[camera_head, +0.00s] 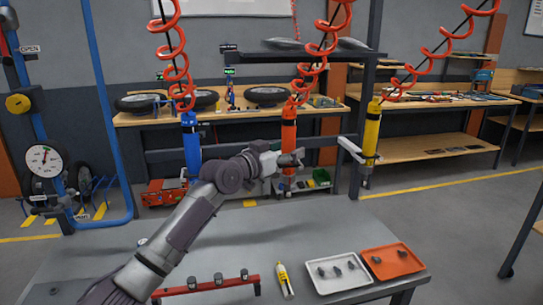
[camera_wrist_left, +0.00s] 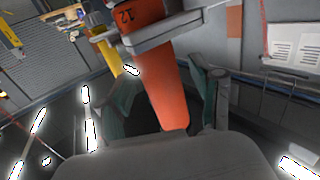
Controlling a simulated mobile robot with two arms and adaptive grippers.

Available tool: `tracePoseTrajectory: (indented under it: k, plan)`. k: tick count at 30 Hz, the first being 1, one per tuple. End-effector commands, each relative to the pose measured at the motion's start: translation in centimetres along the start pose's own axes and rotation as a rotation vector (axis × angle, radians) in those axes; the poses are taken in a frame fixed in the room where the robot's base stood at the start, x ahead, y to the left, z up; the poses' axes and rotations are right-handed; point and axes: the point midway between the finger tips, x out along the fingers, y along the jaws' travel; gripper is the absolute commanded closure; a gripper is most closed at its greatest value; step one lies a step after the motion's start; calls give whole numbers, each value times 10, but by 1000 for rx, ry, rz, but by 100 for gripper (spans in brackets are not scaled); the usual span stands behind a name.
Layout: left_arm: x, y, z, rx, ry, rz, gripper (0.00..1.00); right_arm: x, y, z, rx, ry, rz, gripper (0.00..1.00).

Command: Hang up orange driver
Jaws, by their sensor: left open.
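The orange driver (camera_head: 289,132) hangs upright below a red coiled hose. It also shows large in the left wrist view (camera_wrist_left: 168,85), marked 12, with a grey bracket (camera_wrist_left: 160,38) at its upper part. My left gripper (camera_head: 290,160) is at its lower part in the head view. In the left wrist view its fingers (camera_wrist_left: 165,105) stand apart, one on either side of the driver's lower body, with gaps visible. The gripper is open and hides part of the driver in the head view. My right gripper is not in view.
A blue driver (camera_head: 191,145) hangs to the left and a yellow driver (camera_head: 371,130) to the right, by a pale bracket (camera_head: 352,149). The grey table (camera_head: 230,245) below carries a red rack (camera_head: 205,286), a white tray (camera_head: 338,285) and an orange tray (camera_head: 392,269).

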Motion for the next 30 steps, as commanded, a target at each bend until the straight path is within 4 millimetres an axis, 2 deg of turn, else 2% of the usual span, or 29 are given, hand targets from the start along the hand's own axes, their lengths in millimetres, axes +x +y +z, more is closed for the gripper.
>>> tracePoseTrajectory:
  k: [15,21,30]
  plan:
    - [-94,-1,0,2,3,-3,35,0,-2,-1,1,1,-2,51]
    - [-110,0,-1,2,4,-2,35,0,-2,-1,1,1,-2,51]
    - [-112,0,-2,1,4,-2,35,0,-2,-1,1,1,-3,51]
